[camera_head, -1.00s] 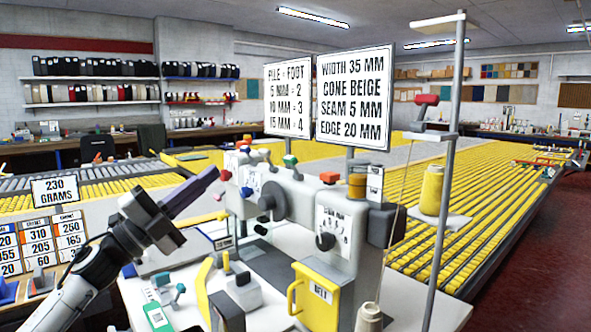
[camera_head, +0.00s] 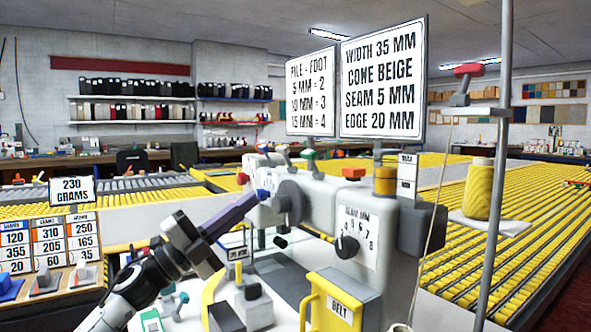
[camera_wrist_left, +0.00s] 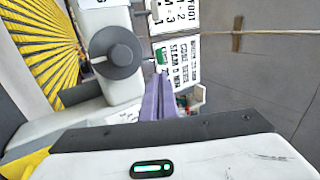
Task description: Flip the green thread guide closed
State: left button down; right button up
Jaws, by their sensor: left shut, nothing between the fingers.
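The green thread guide (camera_head: 309,155) shows as a small green piece on top of the white sewing machine (camera_head: 330,205), near the signs' post. A small green piece, likely this guide, shows in the left wrist view (camera_wrist_left: 161,56) just beyond the fingertips. I cannot tell whether it stands open or closed. My left gripper (camera_head: 256,199) has long purple fingers, shut and empty, pointing up and right at the machine's left end. In the head view its tips overlap a small blue part (camera_head: 263,194); contact cannot be told. My right gripper is not in view.
Two sign boards (camera_head: 382,82) stand behind the machine. A metal pole (camera_head: 502,150) and a yellow thread cone (camera_head: 479,190) stand at its right. A yellow BELT cover (camera_head: 335,302) is at the front. A weight chart (camera_head: 48,245) stands at left.

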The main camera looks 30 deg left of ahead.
pick_arm(q)
jog(key=p, duration=0.3)
send_near(307, 157)
jog(key=x, duration=0.5)
jog(key=shift+w+r, duration=0.1)
jog(key=shift+w, duration=0.15)
jog(key=shift+w+d+r, duration=0.15)
jog(key=shift+w+d, duration=0.05)
jog(key=shift+w, duration=0.2)
